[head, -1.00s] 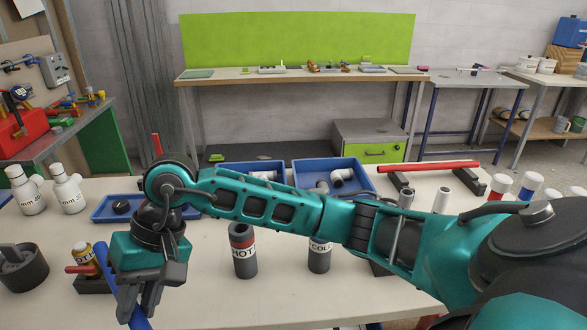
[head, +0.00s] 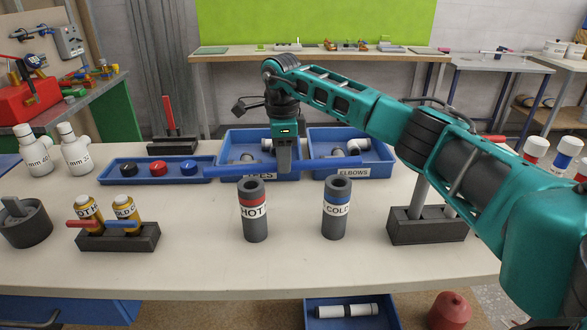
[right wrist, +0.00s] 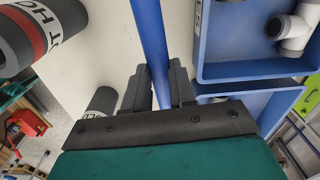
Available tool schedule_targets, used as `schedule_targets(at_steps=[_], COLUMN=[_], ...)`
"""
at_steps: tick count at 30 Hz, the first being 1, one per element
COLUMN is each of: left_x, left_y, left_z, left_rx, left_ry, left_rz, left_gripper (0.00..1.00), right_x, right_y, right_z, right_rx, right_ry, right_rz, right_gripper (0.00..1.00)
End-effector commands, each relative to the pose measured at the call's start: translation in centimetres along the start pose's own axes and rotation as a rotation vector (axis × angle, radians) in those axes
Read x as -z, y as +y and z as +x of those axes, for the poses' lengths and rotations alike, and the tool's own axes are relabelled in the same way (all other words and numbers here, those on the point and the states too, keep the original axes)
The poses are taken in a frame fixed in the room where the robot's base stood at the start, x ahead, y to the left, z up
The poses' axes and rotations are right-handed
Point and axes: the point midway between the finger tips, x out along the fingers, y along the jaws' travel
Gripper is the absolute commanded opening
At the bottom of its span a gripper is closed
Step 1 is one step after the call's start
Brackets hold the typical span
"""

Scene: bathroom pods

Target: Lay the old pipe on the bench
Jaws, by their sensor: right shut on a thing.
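A long blue pipe (head: 235,168) is held about level across the front of the blue trays, above the back part of the white bench top (head: 200,270). My right gripper (head: 283,166) points down and is shut on the pipe near its middle. In the right wrist view the blue pipe (right wrist: 151,40) runs between the two dark fingers (right wrist: 157,88). Whether the pipe touches the trays behind it is hard to tell. My left gripper does not show.
HOT (head: 254,225) and COLD (head: 336,222) cylinders stand upright mid-bench. A valve block (head: 118,238) stands left, a dark holder (head: 428,228) right. Blue trays (head: 365,162) line the back, beside a tray of coloured caps (head: 142,178). The bench's front strip is clear.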

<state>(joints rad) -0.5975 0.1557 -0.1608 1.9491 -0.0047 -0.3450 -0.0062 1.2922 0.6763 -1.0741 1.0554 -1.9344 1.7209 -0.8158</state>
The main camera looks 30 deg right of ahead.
Motion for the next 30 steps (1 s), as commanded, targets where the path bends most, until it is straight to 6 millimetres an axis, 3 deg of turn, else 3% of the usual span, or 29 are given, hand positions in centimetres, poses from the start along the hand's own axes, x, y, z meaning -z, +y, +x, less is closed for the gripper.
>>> schedule_targets(at_steps=[5,20,30], left_x=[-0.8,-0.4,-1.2], left_y=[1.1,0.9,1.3], left_z=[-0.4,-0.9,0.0], left_rx=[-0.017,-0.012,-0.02], left_ry=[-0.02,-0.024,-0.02], left_rz=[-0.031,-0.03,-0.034], left_gripper=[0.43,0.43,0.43], right_x=[1.3,1.3,1.3], right_y=[0.0,0.1,0.1], right_z=[1.2,0.8,4.0], right_rx=[-0.019,-0.016,-0.017], right_ry=[-0.001,0.001,0.001], right_rz=[0.09,0.091,0.091], right_gripper=[0.0,0.0,0.0])
